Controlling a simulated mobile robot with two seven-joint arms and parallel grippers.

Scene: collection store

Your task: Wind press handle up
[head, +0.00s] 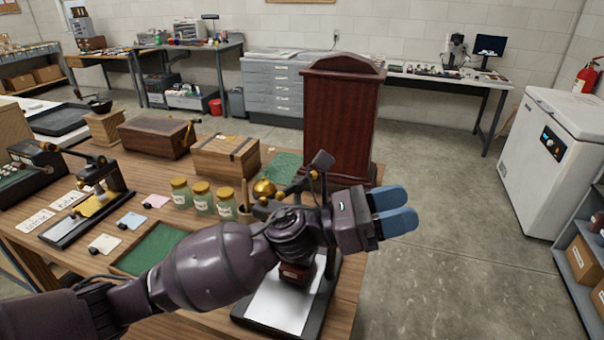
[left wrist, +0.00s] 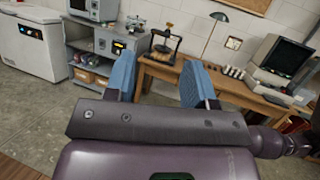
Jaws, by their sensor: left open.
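My left gripper (head: 398,210) reaches across the head view from the left, its two blue fingers pointing right past the table's edge. It is open and empty; the left wrist view (left wrist: 158,76) shows a clear gap between the fingers. Behind and below its wrist stands what looks like the press, with a black base and pale plate (head: 278,305) and a dark red block (head: 296,272). Brass parts (head: 263,188) and a dark angled piece (head: 322,162) show above my arm. My arm hides the middle of it, so I cannot tell which part is the handle. The fingers touch nothing.
The wooden table (head: 165,215) also holds glass jars (head: 203,197), wooden boxes (head: 225,155), a green mat (head: 150,248) and a black-based device (head: 85,205). A tall dark red cabinet (head: 340,115) stands behind the gripper. Open floor (head: 455,190) lies right, before a white freezer (head: 560,150).

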